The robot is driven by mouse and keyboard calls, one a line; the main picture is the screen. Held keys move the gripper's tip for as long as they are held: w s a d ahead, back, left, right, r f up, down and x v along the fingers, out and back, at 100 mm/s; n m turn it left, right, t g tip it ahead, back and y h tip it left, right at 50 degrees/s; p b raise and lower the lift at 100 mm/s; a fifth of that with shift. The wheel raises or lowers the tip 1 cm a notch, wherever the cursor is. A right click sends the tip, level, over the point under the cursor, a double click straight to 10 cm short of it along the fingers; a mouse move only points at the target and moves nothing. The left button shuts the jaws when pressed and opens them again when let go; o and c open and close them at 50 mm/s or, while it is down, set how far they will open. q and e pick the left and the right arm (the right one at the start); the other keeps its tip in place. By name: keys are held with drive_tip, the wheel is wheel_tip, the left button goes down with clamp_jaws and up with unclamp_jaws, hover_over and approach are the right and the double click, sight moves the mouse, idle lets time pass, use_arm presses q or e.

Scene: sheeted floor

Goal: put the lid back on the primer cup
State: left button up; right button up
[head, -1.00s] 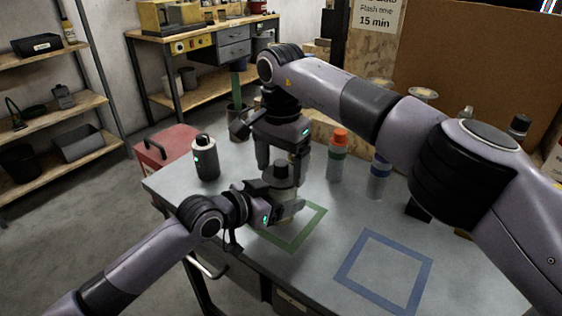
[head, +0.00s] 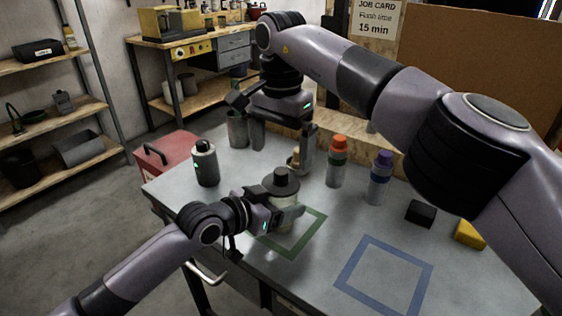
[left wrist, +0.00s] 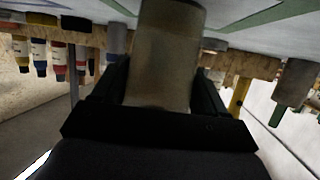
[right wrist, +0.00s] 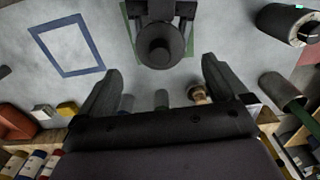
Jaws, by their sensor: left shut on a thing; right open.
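The primer cup (head: 287,218), a pale grey cylinder, stands at the green tape square on the table. It also shows in the left wrist view (left wrist: 165,60). The dark round lid with a knob (head: 281,182) sits on top of the cup and looks level; it also shows in the right wrist view (right wrist: 160,45). My left gripper (head: 272,215) is shut on the cup's side from the left. My right gripper (head: 282,150) is open and empty, behind and above the lid, apart from it. The seam between lid and cup is too small to judge.
A black-and-white bottle (head: 206,165) stands left. An orange-capped bottle (head: 337,162) and a purple-capped bottle (head: 378,182) stand right. A black block (head: 420,213) and a yellow block (head: 469,234) lie further right. The blue tape square (head: 342,270) is empty.

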drive_tip(key=shift+r, duration=0.6)
use_arm(q)
drive_tip(key=o, duration=1.5)
drive_tip(key=shift+o, duration=0.2)
drive_tip(key=shift+v, duration=3.6)
